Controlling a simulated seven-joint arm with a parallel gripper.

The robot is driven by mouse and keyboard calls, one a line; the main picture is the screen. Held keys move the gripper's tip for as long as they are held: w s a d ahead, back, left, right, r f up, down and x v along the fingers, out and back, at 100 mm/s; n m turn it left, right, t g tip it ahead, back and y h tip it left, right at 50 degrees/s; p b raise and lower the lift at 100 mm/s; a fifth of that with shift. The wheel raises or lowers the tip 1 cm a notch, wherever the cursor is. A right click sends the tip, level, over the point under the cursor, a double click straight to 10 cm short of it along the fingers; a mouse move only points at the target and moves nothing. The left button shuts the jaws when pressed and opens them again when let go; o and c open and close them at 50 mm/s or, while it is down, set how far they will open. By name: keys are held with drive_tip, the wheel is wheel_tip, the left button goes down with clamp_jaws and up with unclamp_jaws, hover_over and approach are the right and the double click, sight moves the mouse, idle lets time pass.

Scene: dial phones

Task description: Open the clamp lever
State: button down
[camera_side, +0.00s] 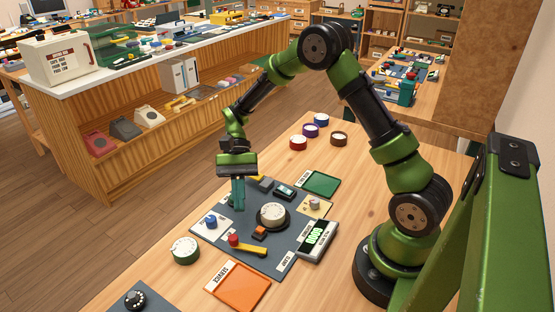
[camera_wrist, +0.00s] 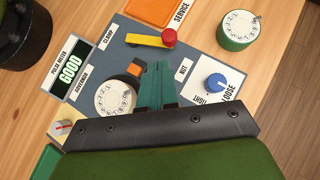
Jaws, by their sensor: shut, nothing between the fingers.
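The clamp lever is a yellow bar (camera_side: 253,249) with a red knob (camera_side: 233,240) at its left end, on the grey mat near the CLAMP label. In the wrist view the yellow bar (camera_wrist: 143,40) lies near the top, with the red knob (camera_wrist: 169,36) at its right end. My gripper (camera_side: 238,207) has teal fingers pressed together, empty, above the mat and behind the lever in the side view. In the wrist view the fingers (camera_wrist: 156,68) point toward the lever and stay apart from it. They partly hide the mat beneath.
A white dial on a black base (camera_side: 272,215), an orange block (camera_side: 259,232), a blue knob (camera_side: 211,221) and a pulse meter (camera_side: 316,238) stand around the lever. An orange SERVICE tray (camera_side: 240,288) and a green-based dial (camera_side: 185,250) lie outside the mat.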

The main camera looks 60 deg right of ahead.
drive_tip(key=v, duration=0.5)
drive_tip(key=shift+w+d+r, duration=0.15)
drive_tip(key=shift+r, duration=0.05)
